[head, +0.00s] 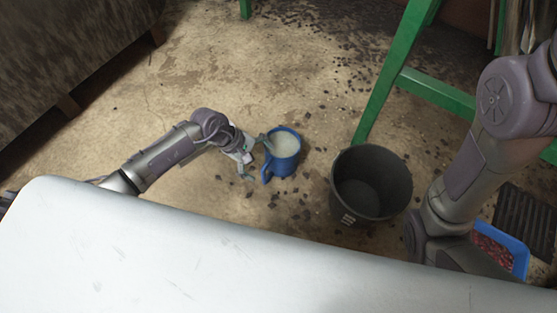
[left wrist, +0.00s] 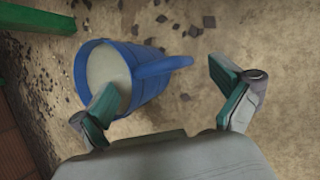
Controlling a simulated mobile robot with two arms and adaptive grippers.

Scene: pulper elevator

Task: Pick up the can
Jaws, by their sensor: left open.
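The can (head: 283,158) is a blue, mug-like vessel with a pale inside and a side handle, standing upright on the floor in the head view. My left gripper (head: 257,160) is open and empty at the can's left side. In the left wrist view, the blue can (left wrist: 88,62) lies ahead of the open gripper (left wrist: 165,95). One finger overlaps the can's mouth and the other is right of the handle (left wrist: 165,66), with the handle between them. I cannot tell whether the first finger is inside the can or above it. My right gripper is out of view.
A black bucket (head: 371,184) stands right of the can. A green frame (head: 386,75) is behind it. A blue crate (head: 518,254) with reddish contents is at right, partly behind my right arm. A white surface (head: 200,255) fills the front. Dark debris litters the floor (head: 230,75).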

